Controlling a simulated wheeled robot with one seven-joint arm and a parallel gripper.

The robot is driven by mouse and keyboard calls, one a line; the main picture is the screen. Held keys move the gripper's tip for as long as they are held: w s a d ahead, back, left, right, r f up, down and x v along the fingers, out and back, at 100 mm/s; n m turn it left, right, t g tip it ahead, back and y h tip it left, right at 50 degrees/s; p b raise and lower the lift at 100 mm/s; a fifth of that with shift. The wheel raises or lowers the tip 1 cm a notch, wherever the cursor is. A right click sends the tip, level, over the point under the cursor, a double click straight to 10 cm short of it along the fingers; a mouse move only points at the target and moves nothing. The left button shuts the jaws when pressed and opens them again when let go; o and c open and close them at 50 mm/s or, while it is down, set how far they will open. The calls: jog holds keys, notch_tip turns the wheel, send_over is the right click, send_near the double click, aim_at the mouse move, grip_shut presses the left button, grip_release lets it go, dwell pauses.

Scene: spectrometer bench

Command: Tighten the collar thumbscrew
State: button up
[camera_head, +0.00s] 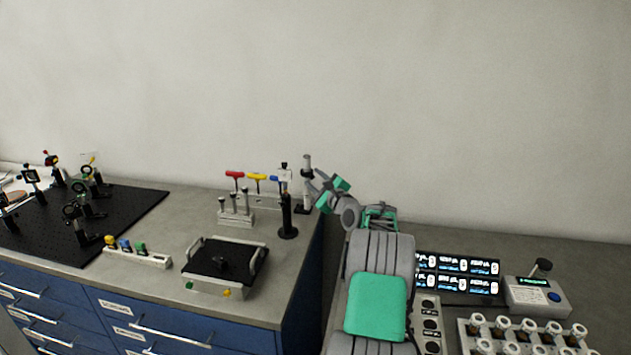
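A black post on a round base (288,218) stands at the back right corner of the left bench. A small pale block with a black top (285,175) sits at the post's upper end. The collar thumbscrew is too small to make out. My gripper (318,189), with grey and green parts, is close to the right of the cylinder. My own arm partly hides it, and I cannot tell whether its fingers touch anything or are open.
A black tray with handles (222,262) sits in front. A black optics breadboard (130,205) is at left. A vial rack (520,338), control box (538,296) and display (458,274) stand at right.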

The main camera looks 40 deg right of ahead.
jog(key=shift+s, duration=0.1)
jog(key=b+v, duration=0.2)
jog(key=v, duration=0.5)
jog(key=shift+s, duration=0.35)
jog(key=shift+a+f, duration=0.1)
